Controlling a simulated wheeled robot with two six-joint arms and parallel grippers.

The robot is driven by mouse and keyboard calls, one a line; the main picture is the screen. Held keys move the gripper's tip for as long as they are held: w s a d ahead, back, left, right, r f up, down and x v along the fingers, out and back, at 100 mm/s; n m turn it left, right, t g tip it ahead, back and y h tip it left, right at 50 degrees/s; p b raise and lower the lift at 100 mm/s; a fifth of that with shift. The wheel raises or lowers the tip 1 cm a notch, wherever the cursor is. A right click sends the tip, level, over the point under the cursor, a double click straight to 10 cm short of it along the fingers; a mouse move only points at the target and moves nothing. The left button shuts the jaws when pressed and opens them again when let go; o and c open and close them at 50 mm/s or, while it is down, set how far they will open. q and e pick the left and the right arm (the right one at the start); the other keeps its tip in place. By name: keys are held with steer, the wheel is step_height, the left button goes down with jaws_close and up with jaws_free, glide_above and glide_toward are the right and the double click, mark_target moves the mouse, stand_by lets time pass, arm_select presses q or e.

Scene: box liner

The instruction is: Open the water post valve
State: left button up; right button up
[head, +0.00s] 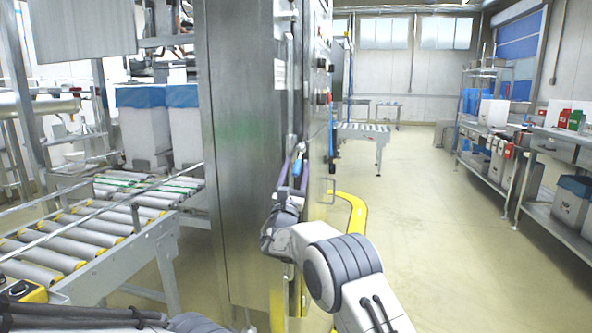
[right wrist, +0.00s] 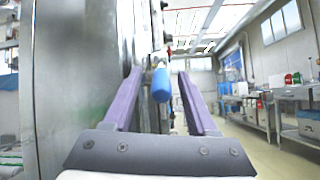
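The water post valve shows as a blue handle (right wrist: 162,85) on the side of the tall steel cabinet. In the right wrist view it hangs between the two purple fingers of my right gripper (right wrist: 160,88), which are spread apart with gaps on both sides. In the head view the blue handle (head: 297,167) appears small at the fingertips of my right gripper (head: 293,172). I cannot tell how deep the handle sits between the fingers. My left gripper is not in view; only a dark part of my left arm shows at the bottom left.
The steel cabinet (head: 240,130) stands close on the left of my right gripper, with buttons and a red knob on its side. A yellow floor guard (head: 355,215) curves beside it. A roller conveyor (head: 70,240) is at left, shelves (head: 565,150) at right. The middle floor is clear.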

steer(key=v, duration=1)
steer(key=shift+s+f, duration=0.15)
steer(key=shift+s, duration=0.05)
